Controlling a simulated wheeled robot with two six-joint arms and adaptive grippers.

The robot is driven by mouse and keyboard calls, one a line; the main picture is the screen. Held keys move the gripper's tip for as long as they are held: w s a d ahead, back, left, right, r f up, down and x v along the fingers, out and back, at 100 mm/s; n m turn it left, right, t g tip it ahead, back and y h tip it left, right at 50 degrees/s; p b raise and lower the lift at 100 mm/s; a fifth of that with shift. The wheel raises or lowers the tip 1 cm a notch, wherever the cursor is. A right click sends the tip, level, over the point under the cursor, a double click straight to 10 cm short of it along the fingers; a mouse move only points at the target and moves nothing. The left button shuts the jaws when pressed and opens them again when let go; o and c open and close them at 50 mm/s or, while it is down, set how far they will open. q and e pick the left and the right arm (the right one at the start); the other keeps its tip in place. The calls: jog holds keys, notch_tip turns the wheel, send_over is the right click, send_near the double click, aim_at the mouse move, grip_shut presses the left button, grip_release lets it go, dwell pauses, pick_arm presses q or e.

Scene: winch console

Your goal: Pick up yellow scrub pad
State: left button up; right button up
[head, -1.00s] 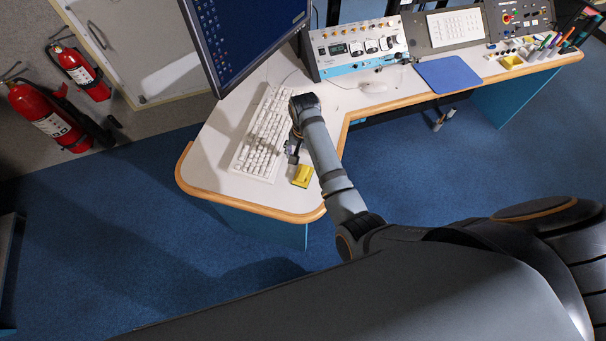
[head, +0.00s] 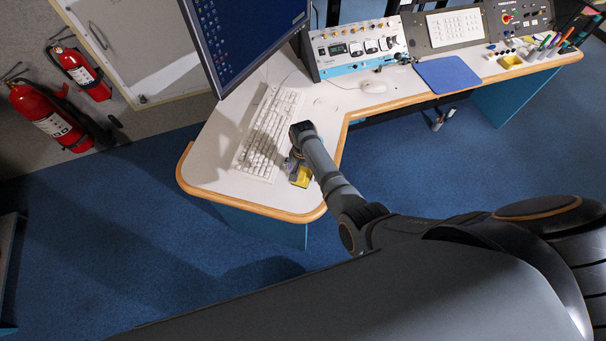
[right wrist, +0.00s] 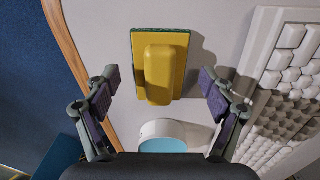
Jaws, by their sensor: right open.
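The yellow scrub pad (head: 301,180) lies on the pale desktop near the rounded front corner of the desk, just right of the keyboard. In the right wrist view the pad (right wrist: 158,68) shows a raised yellow block on a yellow base with a dark green edge. My right gripper (head: 296,168) is over the desk at the pad and partly covers it in the head view. In the right wrist view its two fingers (right wrist: 156,88) are spread wide, one on each side of the pad's near end, with gaps to both. It holds nothing. My left gripper is out of view.
The white keyboard (head: 265,135) is close on the left. A white rounded thing with a pale blue face (right wrist: 172,135) sits near the pad, partly hidden by my gripper. The monitor (head: 245,35) stands behind. The wooden desk edge (head: 265,209) is close in front.

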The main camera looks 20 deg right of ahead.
jog(key=shift+c, duration=0.3)
jog(key=c, duration=1.1)
jog(key=shift+r, duration=0.1)
